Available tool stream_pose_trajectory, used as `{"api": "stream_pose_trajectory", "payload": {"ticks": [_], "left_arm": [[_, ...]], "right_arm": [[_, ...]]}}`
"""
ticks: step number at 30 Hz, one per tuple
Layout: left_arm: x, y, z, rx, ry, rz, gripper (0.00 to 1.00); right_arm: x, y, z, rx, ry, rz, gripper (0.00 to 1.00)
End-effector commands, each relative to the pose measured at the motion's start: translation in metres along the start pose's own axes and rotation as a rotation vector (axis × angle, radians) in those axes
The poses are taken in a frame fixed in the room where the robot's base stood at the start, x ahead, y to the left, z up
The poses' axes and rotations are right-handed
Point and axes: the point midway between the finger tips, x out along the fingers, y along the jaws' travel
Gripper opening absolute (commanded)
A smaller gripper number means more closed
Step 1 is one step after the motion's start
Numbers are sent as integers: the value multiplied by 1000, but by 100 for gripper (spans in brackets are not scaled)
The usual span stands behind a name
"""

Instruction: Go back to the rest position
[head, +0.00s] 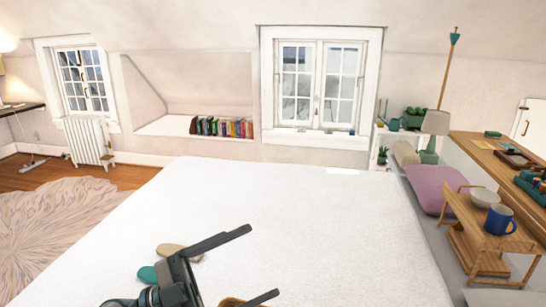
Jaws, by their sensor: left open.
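My left gripper (264,262) is in the lower middle of the head view, above the broad white surface (280,205). Its two dark fingers are spread apart and point right, with nothing between them. The left arm comes in from the bottom left. My right gripper is not in view.
A tan piece (170,249) and a teal piece (148,274) lie by the left gripper, partly hidden by it. A wooden tray stand (490,235) with a blue mug (498,219) and a bowl (484,198) stands at the right. The white surface's middle and far parts are clear.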

Motion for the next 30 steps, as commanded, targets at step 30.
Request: {"api": "stream_pose_trajectory", "payload": {"ticks": [30], "left_arm": [[-301,102,176,-559,-1189,-1143,81]], "right_arm": [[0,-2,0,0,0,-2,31]]}}
